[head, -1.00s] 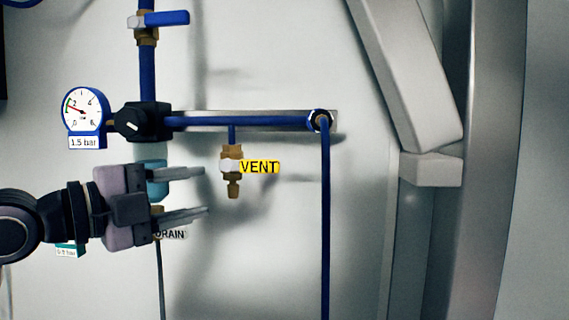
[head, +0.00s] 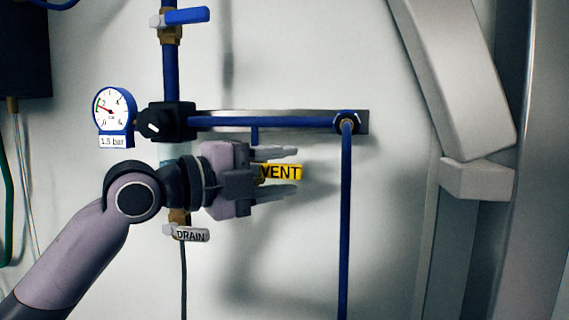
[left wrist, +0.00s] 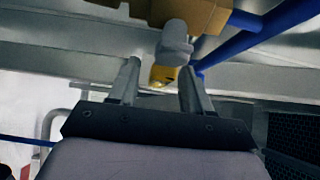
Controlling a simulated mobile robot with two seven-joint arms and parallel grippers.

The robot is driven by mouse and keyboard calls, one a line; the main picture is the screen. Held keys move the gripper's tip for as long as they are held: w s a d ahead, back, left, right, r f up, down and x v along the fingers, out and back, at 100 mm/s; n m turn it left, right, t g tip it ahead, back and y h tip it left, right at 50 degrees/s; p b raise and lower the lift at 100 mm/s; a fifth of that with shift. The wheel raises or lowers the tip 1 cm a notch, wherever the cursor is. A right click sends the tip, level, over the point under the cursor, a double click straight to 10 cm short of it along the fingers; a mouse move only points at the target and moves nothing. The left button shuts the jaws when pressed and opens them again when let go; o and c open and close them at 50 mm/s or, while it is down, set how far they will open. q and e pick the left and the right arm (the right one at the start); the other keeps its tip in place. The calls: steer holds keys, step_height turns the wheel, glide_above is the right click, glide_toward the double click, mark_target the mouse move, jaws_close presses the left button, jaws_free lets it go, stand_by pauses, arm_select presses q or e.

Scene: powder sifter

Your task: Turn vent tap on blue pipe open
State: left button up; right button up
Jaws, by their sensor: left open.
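The yellow VENT label (head: 281,172) shows between the fingers of my left gripper (head: 292,170) in the head view. The brass vent tap is hidden there behind the gripper, below the blue pipe (head: 270,122). In the left wrist view the tap's brass body (left wrist: 180,12) is at the top, with its pale grey handle (left wrist: 175,42) and yellow label (left wrist: 163,75) hanging down. My left gripper (left wrist: 158,68) is open, its fingers on either side of the label, with gaps visible. I cannot tell whether it touches the handle. My right gripper is not in view.
A pressure gauge (head: 115,108) and black regulator (head: 167,122) sit left on the blue pipe. A blue-handled valve (head: 184,17) is above, a DRAIN label (head: 190,235) below. A vertical blue pipe (head: 346,220) runs down to the right of the gripper.

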mark_target(277, 164)
arm_select(q)
steer(key=shift+w+d, duration=0.25)
steer(key=shift+d, duration=0.2)
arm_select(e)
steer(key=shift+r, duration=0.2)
arm_select(q)
jaws_close()
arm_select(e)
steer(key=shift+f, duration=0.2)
arm_select(q)
steer(key=n+t+h+b, duration=0.1)
steer(key=r+n, duration=0.1)
steer(key=shift+a+r+n+t+h+b, duration=0.15)
steer(key=shift+r+n+t+h+b, duration=0.1)
steer(key=shift+n+t+h+b, duration=0.15)
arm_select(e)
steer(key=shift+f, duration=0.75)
arm_select(q)
steer(key=shift+w+a+r+n+t+h+b, duration=0.15)
steer(key=shift+r+n+t, duration=0.15)
steer(key=shift+n+t, duration=0.25)
steer(key=shift+s+a+r+n+t+h+b, duration=0.15)
steer(key=shift+r+n+t, duration=0.2)
steer(key=shift+n, duration=0.3)
steer(key=shift+w+a+r+n+t+b, duration=0.1)
steer(key=shift+r+n+t+b, duration=0.1)
steer(key=shift+n+t, duration=0.35)
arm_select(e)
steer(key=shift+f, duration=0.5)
